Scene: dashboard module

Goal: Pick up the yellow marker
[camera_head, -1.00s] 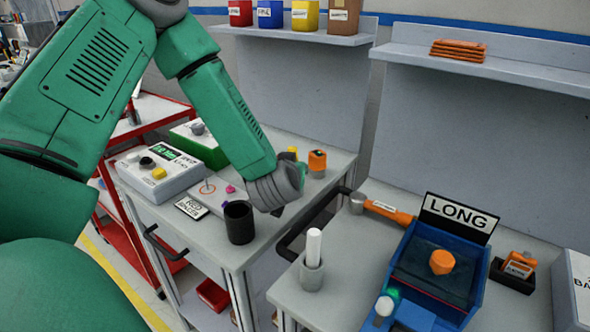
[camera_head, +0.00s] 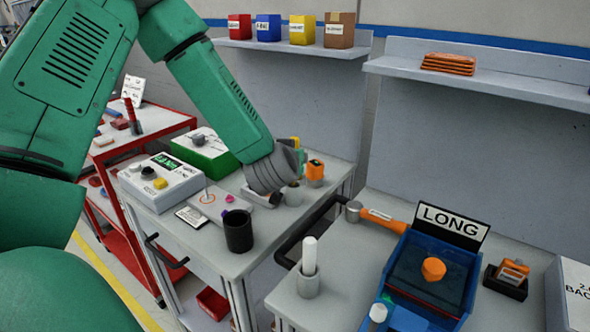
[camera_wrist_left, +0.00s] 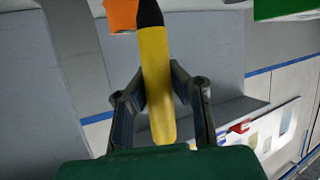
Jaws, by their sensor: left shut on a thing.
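The yellow marker (camera_wrist_left: 157,80) is between the two fingers of my left gripper (camera_wrist_left: 160,95) in the left wrist view. Its black end points to the top of that view. The fingers are shut on its yellow body. In the head view the left gripper (camera_head: 278,172) is over the back right part of the grey cart, beside a small grey cup (camera_head: 293,195). A bit of yellow (camera_head: 294,141) shows just above the gripper there. The fingertips are mostly hidden in the head view.
An orange object (camera_head: 315,172) stands close right of the gripper. A black cup (camera_head: 238,230), a control box (camera_head: 160,182) and a green box (camera_head: 209,152) share the cart. The neighbouring bench holds a hammer (camera_head: 385,221) and blue fixture (camera_head: 437,270).

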